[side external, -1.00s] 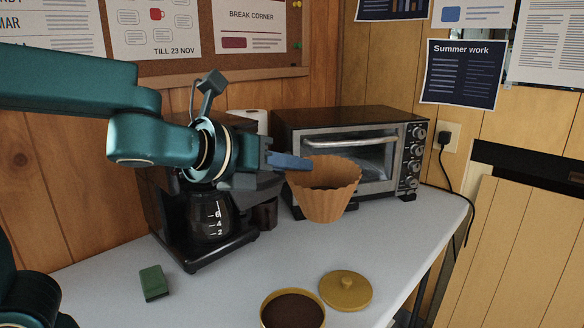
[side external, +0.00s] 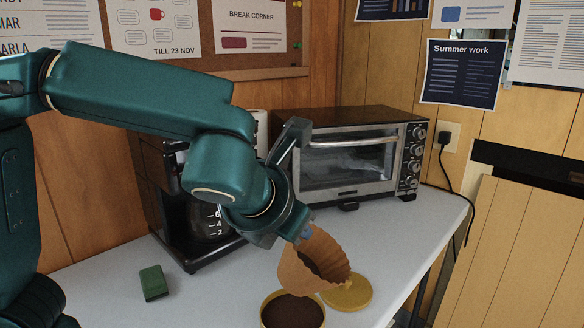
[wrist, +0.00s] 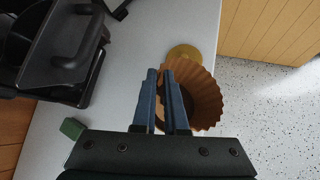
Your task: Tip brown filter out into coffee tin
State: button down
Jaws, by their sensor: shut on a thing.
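The brown filter (side external: 303,267) is a fluted paper cup with dark grounds inside. My gripper (side external: 305,233) is shut on its rim and holds it tilted, mouth toward the right. In the wrist view my gripper's two blue fingers (wrist: 166,78) pinch the near wall of the filter (wrist: 205,98). The coffee tin (side external: 265,315) stands open on the counter just below the filter, with dark brown contents showing. Its yellow lid (side external: 352,294) lies beside it, partly hidden by the filter. I cannot see the tin in the wrist view.
A coffee maker (side external: 160,215) with a glass carafe stands behind my arm. A toaster oven (side external: 345,160) is at the back right. A green block (side external: 153,283) lies on the grey counter (side external: 215,290) at left. The counter's right edge is close to the lid.

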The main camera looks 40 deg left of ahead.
aim_at(327, 245)
jog(key=w+d+f+m+g+y, duration=0.1)
jog(key=g, duration=0.1)
jog(key=w+d+f+m+g+y, duration=0.1)
jog(key=w+d+g+y, duration=0.1)
jog(key=shift+f+m+y, duration=0.2)
jog(key=shift+m+y, duration=0.1)
jog(key=shift+w+d+f+g, duration=0.1)
jog(key=shift+w+d+g, duration=0.15)
jog(key=shift+w+g, duration=0.05)
jog(key=shift+y, duration=0.4)
dwell(1.2)
